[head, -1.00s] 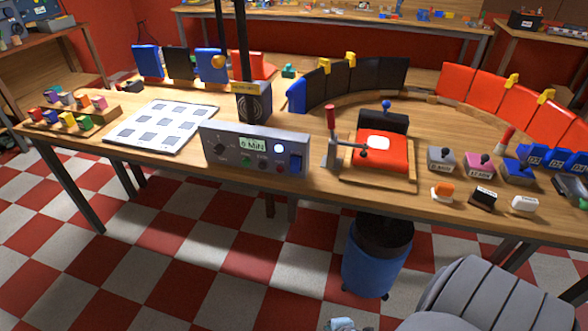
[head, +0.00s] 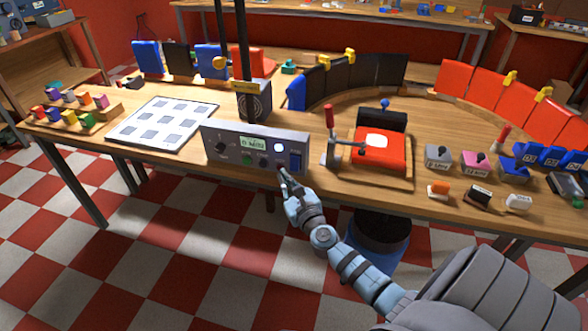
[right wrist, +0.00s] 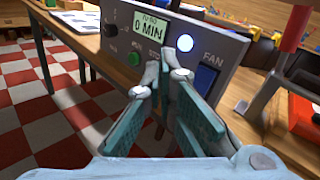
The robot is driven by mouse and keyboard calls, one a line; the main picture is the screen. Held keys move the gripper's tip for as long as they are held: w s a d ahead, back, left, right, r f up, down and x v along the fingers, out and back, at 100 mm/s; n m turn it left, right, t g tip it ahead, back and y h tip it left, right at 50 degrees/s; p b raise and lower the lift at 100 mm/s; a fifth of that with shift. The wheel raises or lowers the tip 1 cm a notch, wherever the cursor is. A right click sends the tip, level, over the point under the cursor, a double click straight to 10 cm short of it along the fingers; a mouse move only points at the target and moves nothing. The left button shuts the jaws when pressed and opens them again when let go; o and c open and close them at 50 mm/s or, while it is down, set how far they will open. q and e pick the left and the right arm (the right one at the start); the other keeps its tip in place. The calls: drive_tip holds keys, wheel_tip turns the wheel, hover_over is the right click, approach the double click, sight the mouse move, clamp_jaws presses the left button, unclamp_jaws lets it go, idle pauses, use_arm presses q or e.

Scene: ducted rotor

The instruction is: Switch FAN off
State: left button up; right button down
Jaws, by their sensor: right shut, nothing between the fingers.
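A grey control panel (head: 240,138) stands at the front edge of the table. Its blue FAN rocker (head: 295,161) is at the panel's right end. In the right wrist view the rocker (right wrist: 205,80) sits below the word FAN; which way it is pressed I cannot tell. A white lamp (right wrist: 185,43) left of it is lit. My right gripper (head: 284,179) is shut and empty, in front of the panel's lower right part. In the right wrist view the fingertips (right wrist: 164,72) are left of the rocker, apart from it, and hide part of the panel. My left gripper is not in view.
The panel also has a display (right wrist: 150,27) reading 0 MIN, a green button (right wrist: 134,60) and a black knob (head: 220,147).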

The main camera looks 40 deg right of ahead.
sight(290, 162)
drive_tip(key=shift+f, duration=0.1)
drive_tip(key=w+d+f+b, duration=0.3)
drive_tip(key=w+d+b, duration=0.1)
drive_tip(key=d+b, duration=0.2)
drive_tip(key=shift+w+d+f+b, duration=0.25)
drive_tip(key=shift+d+f+b, duration=0.05)
drive_tip(key=shift+f+b, duration=0.15)
drive_tip(key=shift+r, duration=0.1)
idle(1.2)
drive_tip(key=shift+w+d+f+b, duration=0.2)
drive_tip(key=shift+w+d+b, duration=0.1)
drive_tip(key=shift+b, duration=0.05)
drive_tip(key=shift+w+d+f+b, duration=0.2)
drive_tip(key=shift+d+b, duration=0.1)
drive_tip(key=shift+b, duration=0.15)
idle(0.5)
drive_tip(key=shift+d+r+b, duration=0.15)
drive_tip(key=shift+d+b, duration=0.05)
drive_tip(key=shift+b, duration=0.15)
idle(0.4)
